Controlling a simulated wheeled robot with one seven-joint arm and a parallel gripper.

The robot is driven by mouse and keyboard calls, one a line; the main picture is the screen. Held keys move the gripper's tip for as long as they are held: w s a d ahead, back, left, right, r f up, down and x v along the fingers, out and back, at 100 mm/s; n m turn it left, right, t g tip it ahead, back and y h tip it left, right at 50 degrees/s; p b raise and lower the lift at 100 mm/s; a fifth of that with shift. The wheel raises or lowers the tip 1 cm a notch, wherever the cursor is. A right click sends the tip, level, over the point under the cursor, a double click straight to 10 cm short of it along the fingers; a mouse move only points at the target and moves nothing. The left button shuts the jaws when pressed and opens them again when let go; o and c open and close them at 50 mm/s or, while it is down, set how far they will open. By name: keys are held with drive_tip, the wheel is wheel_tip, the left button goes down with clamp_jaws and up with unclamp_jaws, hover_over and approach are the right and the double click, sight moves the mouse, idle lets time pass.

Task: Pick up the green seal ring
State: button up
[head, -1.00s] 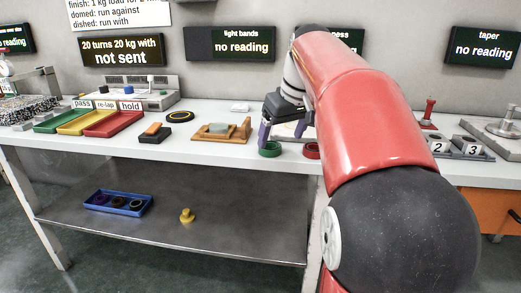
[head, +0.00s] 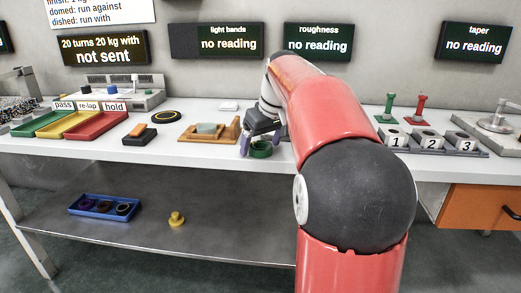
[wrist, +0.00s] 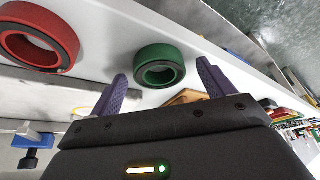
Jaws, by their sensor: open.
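The green seal ring (head: 261,149) lies flat near the front edge of the white bench top. In the wrist view the green ring (wrist: 160,66) shows between the tips of the two purple fingers, with a gap on each side. My gripper (head: 260,144) is open and low over the bench at the ring; it also shows in the wrist view (wrist: 161,71). The fingers look apart from the ring and hold nothing. A red ring (wrist: 38,37) lies beside the green one in the wrist view; my arm hides it in the head view.
A wooden fixture (head: 193,138) with a grey block stands left of the gripper. Red, yellow and green trays (head: 98,131) sit further left. Numbered blocks (head: 430,146) stand on the right. A blue tray (head: 97,211) and yellow weight (head: 177,219) are on the lower shelf.

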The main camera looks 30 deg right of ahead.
drive_tip(key=c, duration=1.1)
